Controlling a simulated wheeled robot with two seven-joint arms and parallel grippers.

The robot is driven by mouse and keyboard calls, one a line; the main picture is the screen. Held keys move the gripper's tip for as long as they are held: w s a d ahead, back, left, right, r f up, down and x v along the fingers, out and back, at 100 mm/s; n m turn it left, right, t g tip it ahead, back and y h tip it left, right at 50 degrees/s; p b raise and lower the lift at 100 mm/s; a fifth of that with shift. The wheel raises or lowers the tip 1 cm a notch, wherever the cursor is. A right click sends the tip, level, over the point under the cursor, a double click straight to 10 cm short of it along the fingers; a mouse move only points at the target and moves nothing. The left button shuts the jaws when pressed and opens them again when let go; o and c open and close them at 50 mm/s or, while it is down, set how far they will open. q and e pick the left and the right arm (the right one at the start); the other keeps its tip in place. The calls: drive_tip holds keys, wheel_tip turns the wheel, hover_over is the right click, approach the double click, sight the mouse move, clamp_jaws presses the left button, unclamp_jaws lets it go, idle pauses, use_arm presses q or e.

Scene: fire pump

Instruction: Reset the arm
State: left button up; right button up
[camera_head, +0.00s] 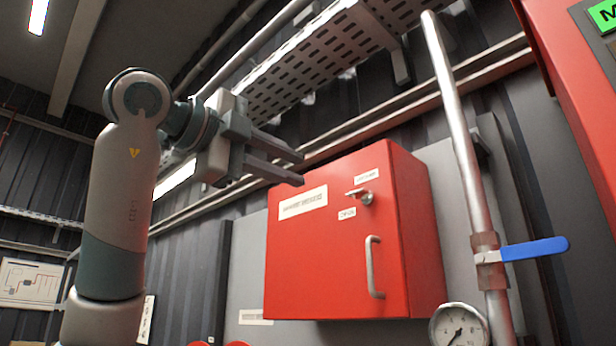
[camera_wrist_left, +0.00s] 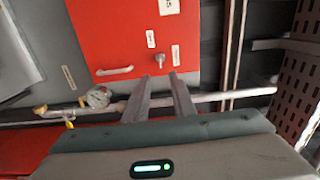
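My left arm (camera_head: 130,200) rises at the left of the head view and bends at the top toward the right. My left gripper (camera_head: 299,169) is up in the air near the upper left of a red cabinet (camera_head: 320,255), apart from it. Its two fingers have a gap between them and hold nothing. In the left wrist view the gripper (camera_wrist_left: 158,77) points at the cabinet (camera_wrist_left: 115,35), with the small metal latch (camera_wrist_left: 160,58) just beyond the fingertips. My right gripper is not in view.
The cabinet door is shut, with a latch (camera_head: 362,196) and a grey handle (camera_head: 374,267). A vertical pipe (camera_head: 455,110) with a blue valve lever (camera_head: 535,248) stands at the right, beside a gauge (camera_head: 459,326). A perforated tray (camera_head: 320,60) runs overhead.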

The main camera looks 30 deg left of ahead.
use_arm(q)
drive_tip(key=shift+s+a, duration=0.25)
drive_tip(key=shift+s, duration=0.4)
